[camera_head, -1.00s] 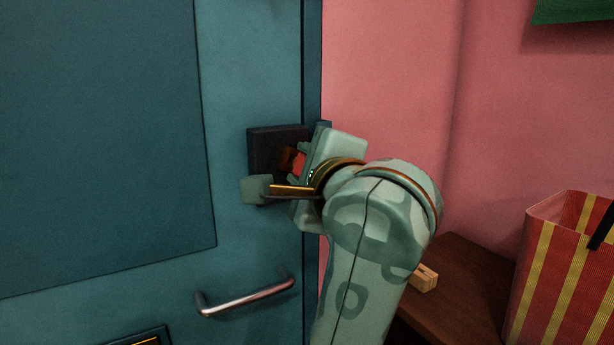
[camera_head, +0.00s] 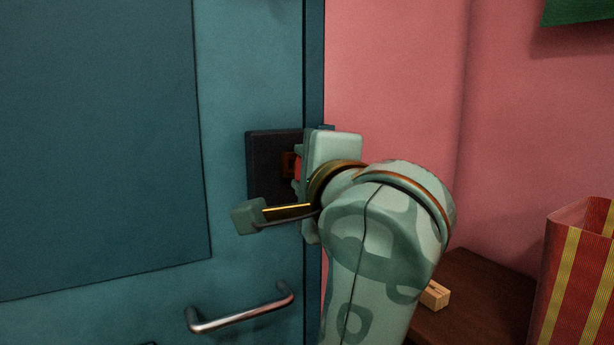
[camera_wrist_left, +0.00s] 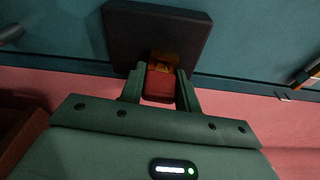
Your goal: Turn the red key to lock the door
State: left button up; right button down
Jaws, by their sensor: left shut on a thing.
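The red key (camera_wrist_left: 159,84) sits at an orange-brown keyhole piece (camera_wrist_left: 165,59) on a dark square lock plate (camera_head: 263,170). The plate is mounted on the teal door (camera_head: 100,130), near its right edge. My left gripper (camera_wrist_left: 160,88) is shut on the red key, one finger on each side of it in the wrist view. In the head view only a sliver of the red key (camera_head: 298,168) shows, as my gripper and wrist cover the rest. My right gripper is in neither view.
A metal handle (camera_head: 240,312) is on the door below the lock. At the lower right, a dark wooden surface (camera_head: 472,300) bears a small light wood block (camera_head: 435,295) and a red and yellow striped container (camera_head: 580,270). A pink wall (camera_head: 400,80) stands right of the door.

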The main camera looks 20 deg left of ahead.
pick_arm(q)
jog(key=shift+w+f+n+b, duration=0.1)
jog(key=shift+f+n+b, duration=0.1)
jog(key=shift+n+b, duration=0.5)
jog(key=shift+r, duration=0.2)
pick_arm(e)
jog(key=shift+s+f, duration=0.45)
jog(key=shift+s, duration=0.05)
pick_arm(q)
jog(key=o, duration=1)
jog(key=o, duration=0.4)
